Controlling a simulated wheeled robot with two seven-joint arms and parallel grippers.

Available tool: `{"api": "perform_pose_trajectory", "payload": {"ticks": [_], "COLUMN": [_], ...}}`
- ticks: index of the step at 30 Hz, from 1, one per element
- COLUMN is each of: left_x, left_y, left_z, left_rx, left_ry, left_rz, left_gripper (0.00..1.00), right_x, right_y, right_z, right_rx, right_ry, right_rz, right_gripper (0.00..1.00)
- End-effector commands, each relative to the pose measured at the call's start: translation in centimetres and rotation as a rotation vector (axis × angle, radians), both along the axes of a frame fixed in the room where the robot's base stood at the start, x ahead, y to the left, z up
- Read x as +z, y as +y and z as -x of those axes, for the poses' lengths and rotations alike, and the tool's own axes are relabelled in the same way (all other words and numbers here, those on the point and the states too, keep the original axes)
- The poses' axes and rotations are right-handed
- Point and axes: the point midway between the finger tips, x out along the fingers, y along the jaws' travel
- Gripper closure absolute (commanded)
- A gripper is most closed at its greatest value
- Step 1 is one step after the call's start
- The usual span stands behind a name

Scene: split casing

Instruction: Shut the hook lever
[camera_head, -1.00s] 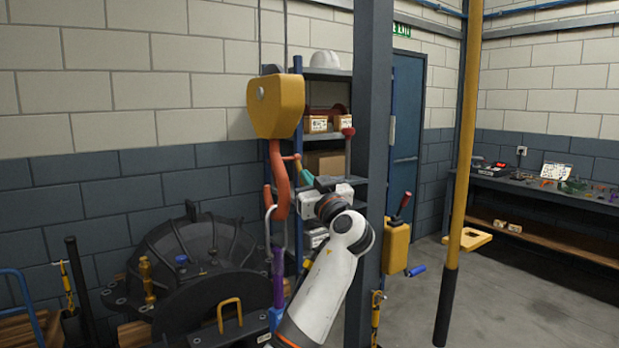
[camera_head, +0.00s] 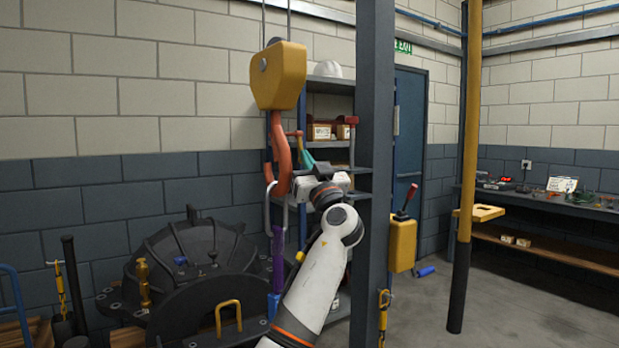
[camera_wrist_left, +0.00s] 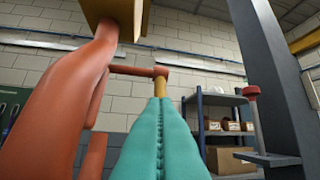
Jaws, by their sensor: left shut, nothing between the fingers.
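An orange-red hook (camera_head: 281,155) hangs below a yellow block (camera_head: 279,76). Its lever (camera_head: 293,134) is a thin red bar sticking out to the right near the hook's top. In the left wrist view the hook (camera_wrist_left: 62,100) fills the left side, and the lever (camera_wrist_left: 135,71) runs sideways to a rounded end. My left gripper (camera_head: 306,156) is shut and empty, just right of the hook and below the lever's end. Its teal fingers (camera_wrist_left: 160,103) point up at that end, with a short yellow piece between. I cannot tell whether they touch it.
A dark domed casing (camera_head: 205,262) stands low at left. A purple sling (camera_head: 278,262) hangs below the hook. A grey post (camera_head: 375,150) stands close to the right of my arm, with shelves (camera_head: 345,170) behind. A yellow pole (camera_head: 467,130) stands farther right.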

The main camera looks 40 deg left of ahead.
Motion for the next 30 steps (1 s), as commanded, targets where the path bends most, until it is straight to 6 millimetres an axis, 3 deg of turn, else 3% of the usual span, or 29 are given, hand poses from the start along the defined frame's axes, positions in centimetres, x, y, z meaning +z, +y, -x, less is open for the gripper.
{"api": "perform_pose_trajectory", "payload": {"ticks": [16,30], "left_x": [-0.3,-4.0], "left_y": [-0.1,-4.8], "left_z": [0.0,2.9], "left_rx": [-0.001,-0.002], "left_ry": [0.001,0.000], "left_rz": [0.002,0.002], "left_gripper": [1.00,1.00], "right_x": [-0.7,-2.9], "right_y": [0.0,0.0], "right_z": [0.0,0.0], "right_rx": [0.000,-0.001], "right_ry": [0.000,0.000], "right_rz": [0.000,0.000], "right_gripper": [0.52,0.52]}}
